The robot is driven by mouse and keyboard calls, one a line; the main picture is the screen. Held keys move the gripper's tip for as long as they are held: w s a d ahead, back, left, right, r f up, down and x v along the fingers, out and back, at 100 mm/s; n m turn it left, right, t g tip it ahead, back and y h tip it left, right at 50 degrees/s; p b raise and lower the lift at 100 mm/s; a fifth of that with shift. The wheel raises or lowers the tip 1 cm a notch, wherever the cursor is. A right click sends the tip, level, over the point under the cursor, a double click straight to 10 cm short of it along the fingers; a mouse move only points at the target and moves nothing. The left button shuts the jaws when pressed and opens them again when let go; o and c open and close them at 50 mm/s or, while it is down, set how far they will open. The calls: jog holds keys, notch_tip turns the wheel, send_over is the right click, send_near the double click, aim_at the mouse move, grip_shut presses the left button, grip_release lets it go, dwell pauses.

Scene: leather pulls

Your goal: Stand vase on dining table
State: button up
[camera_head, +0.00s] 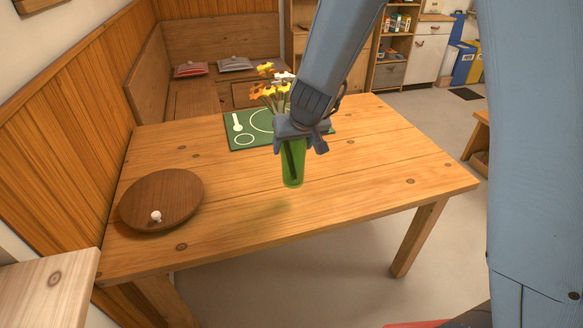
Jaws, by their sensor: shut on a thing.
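The vase (293,168) is green and see-through, with yellow, orange and white flowers (270,88) standing out of its top. My gripper (292,143) is shut on the upper part of the vase and hides part of it. The vase hangs roughly upright over the dining table (370,160), and a faint greenish shadow lies on the wood below and left of it. The gap between its base and the tabletop is hard to judge.
A dark round wooden board (175,190) with a small white knob-like thing (156,216) lies at the table's left. A green placemat (245,130) with pale outlines lies behind the vase. The table's right side and front middle are clear. A corner bench (205,92) stands behind.

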aim_at(294, 166)
jog(key=shift+f+b, duration=3.8)
jog(key=shift+f, duration=0.15)
jog(key=o, duration=1.8)
jog(key=shift+c, duration=0.2)
jog(key=p+v, duration=0.8)
jog(key=v, duration=0.4)
jog(key=s+d+m+g+h, duration=0.1)
jog(key=s+d+g, duration=0.4)
jog(key=s+d, duration=1)
jog(key=shift+s+d+f+m+h, duration=0.25)
jog(key=shift+s+f+m+h, duration=0.2)
jog(key=shift+s+m, duration=0.55)
jog(key=shift+s, duration=0.1)
